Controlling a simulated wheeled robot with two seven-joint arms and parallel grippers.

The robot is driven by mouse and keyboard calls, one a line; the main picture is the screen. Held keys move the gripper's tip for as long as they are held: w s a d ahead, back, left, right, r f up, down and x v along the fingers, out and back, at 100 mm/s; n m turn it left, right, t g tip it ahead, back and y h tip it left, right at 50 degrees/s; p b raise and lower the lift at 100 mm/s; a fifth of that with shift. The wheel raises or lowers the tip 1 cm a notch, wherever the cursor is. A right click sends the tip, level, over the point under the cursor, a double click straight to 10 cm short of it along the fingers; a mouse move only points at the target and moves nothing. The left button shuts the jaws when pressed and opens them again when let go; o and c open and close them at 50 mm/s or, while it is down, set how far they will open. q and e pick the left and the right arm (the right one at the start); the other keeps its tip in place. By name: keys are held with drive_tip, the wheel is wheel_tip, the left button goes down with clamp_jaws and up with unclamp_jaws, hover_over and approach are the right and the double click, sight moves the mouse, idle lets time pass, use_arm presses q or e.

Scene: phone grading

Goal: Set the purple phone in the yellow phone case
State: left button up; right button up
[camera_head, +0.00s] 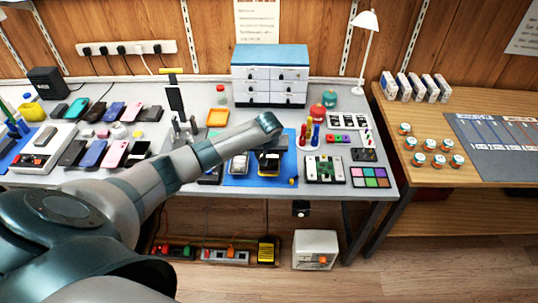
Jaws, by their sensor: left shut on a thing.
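My left arm reaches in from the left over the desk, and its gripper (271,152) points down over the blue mat (286,176). It is shut on a small dark flat thing (267,162), largely hidden by the fingers; its colour and kind are hard to tell. Just left of it on the mat is a flat grey-white thing (239,164) with a yellowish lower edge. A blue-purple phone (93,154) lies in the front row at the left, and another purplish phone (115,111) lies behind. An orange-yellow tray-like thing (217,118) lies behind my forearm. Which is the yellow case is unclear.
A white drawer cabinet (270,91) with a blue top stands behind the mat. A green circuit board (324,169) and a colour palette (369,178) lie to the right. Small jars (437,160) stand on the wooden side table. Several other phones crowd the left.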

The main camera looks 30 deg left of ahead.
use_arm(q)
drive_tip(key=shift+f, duration=0.15)
drive_tip(key=shift+p, duration=0.4)
idle(0.6)
drive_tip(key=shift+f, duration=0.1)
idle(0.4)
drive_tip(key=o, duration=1.2)
drive_tip(key=shift+o, duration=0.8)
drive_tip(key=shift+o, duration=1.4)
drive_tip(key=shift+r+p, duration=0.6)
drive_tip(key=shift+p, duration=0.25)
